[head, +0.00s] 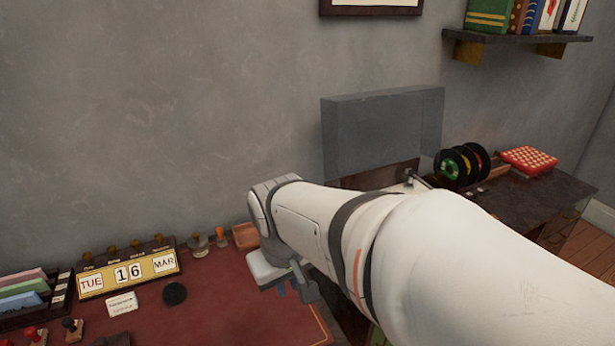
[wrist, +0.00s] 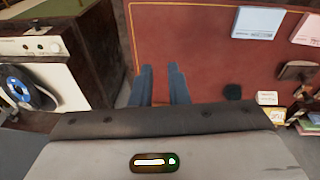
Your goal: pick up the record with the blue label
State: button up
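In the wrist view, a dark record with a blue label (wrist: 17,86) shows at the far left, partly cut off by the frame edge. It is at a cream-fronted player or box (wrist: 68,75); I cannot tell exactly how it rests. The blue label does not show in the head view, where my arm covers much of the middle. My gripper's two bluish fingers (wrist: 160,75) are parted with nothing between them. They point down near the left edge of the red desk top, to the right of the record. In the head view my gripper (head: 287,289) hangs over the desk's right part.
Several records with other labels (head: 461,165) stand upright on a dark cabinet, beside a red-and-white box (head: 528,160). A clear case (head: 380,130) stands behind my arm. A calendar (head: 129,272) and stamps occupy the red desk (head: 215,305); its middle is mostly clear.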

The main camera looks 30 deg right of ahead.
jog(key=w+d+f+m+h+b, duration=0.1)
jog(key=w+d+f+h+b, duration=0.2)
jog(key=w+d, duration=0.4)
jog(key=w+d+f+m+g+h+b, duration=0.1)
jog(key=w+d+f+h+b, duration=0.2)
jog(key=d, duration=1.4)
jog(key=w+d+f+m+g+h+b, duration=0.1)
jog(key=w+d+f+h+b, duration=0.2)
jog(key=w+d+f+h, duration=0.3)
jog(key=shift+w+d+h, duration=0.9)
jog(key=shift+w+d, duration=0.8)
jog(key=shift+w, duration=0.05)
jog(key=shift+w+d+h, duration=0.9)
jog(key=shift+w+d, duration=0.75)
jog(key=shift+w, duration=0.05)
jog(key=shift+w+d, duration=0.1)
jog(key=shift+d, duration=0.2)
jog(key=d, duration=0.7)
jog(key=shift+d+f+p, duration=0.15)
jog(key=shift+d+p, duration=0.05)
jog(key=shift+p, duration=0.15)
grip_shut()
